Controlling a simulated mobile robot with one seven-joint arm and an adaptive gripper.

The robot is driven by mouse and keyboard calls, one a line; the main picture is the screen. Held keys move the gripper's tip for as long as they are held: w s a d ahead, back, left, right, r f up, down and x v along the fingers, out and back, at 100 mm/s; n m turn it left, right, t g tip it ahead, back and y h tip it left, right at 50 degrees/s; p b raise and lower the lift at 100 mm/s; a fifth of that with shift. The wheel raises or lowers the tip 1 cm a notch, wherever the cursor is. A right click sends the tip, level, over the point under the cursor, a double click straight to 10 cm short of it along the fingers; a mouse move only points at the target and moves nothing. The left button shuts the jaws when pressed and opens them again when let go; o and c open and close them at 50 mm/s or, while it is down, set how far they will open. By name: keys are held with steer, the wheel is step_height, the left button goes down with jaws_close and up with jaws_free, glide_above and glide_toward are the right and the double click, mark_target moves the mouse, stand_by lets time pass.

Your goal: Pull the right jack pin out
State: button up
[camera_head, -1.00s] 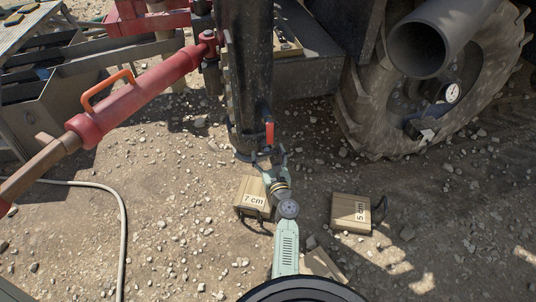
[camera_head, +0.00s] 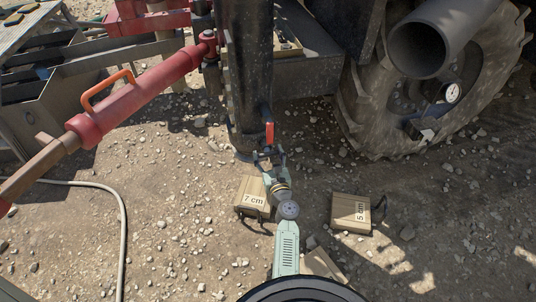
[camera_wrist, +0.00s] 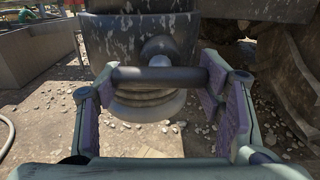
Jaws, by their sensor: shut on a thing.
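The right jack pin has a dark crossbar handle (camera_wrist: 160,75) that lies level in the wrist view, with a rounded shank (camera_wrist: 158,50) behind it running toward the black jack leg (camera_head: 247,80). My gripper (camera_head: 270,157) is at the foot of that leg, just below a red-orange lever (camera_head: 269,132). In the wrist view the purple-padded fingers of my gripper (camera_wrist: 160,88) are at the two ends of the crossbar, shut on it. How far the pin sits in the leg is hidden.
A block marked 7 cm (camera_head: 252,194) lies just left of my gripper, and one marked 5 cm (camera_head: 351,213) lies to the right. A large tyre (camera_head: 375,125) stands at the right. A red cylinder (camera_head: 120,95) slopes across the left. A hose (camera_head: 122,225) lies on gravel.

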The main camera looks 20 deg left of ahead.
mark_target(270, 141)
steer(key=v, duration=0.5)
steer(key=shift+f, duration=0.15)
steer(key=o, duration=1.7)
steer(key=shift+d, duration=0.1)
steer(key=shift+r, duration=0.25)
step_height(270, 141, up, 10)
steer(key=shift+f, duration=0.15)
steer(key=shift+s, duration=0.1)
